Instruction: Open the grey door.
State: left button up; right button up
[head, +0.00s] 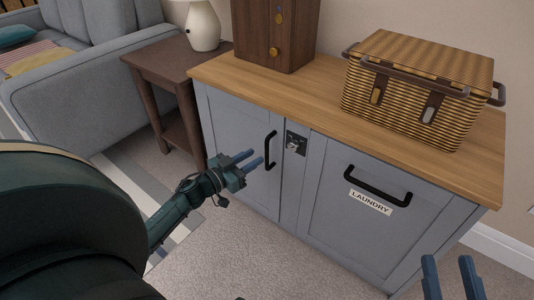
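The grey door (233,130) is the left front of a grey cabinet with a wooden top. It is closed, flush with the cabinet front. Its black vertical handle (270,151) is near the door's right edge. My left gripper (257,157) is in front of this door, with its two blue fingers apart and empty. Its fingertips appear just left of the handle; whether they touch the door or handle I cannot tell. My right gripper (450,265) is at the bottom right, fingers apart and empty, in front of the cabinet's right end.
A laundry front (350,225) with a horizontal black handle (377,186) is to the right, past a narrow panel with a metal plate (296,143). A wicker basket (415,85) and a wooden box (275,35) stand on top. A side table (160,62) stands left. Carpet in front is clear.

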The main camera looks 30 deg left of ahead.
pick_arm(q)
jog(key=shift+b+x, duration=0.9)
jog(key=shift+x, duration=2.3)
pick_arm(e)
jog(key=shift+w+r+n+t+y, duration=0.25)
jog(key=shift+r+n+y, duration=0.1)
jog(key=shift+r, duration=0.2)
jog(key=shift+w+r+n+t+y, duration=0.25)
jog(key=shift+r+y, duration=0.1)
jog(key=shift+r, duration=0.15)
pick_arm(q)
jog(key=shift+f, duration=0.1)
grip_shut()
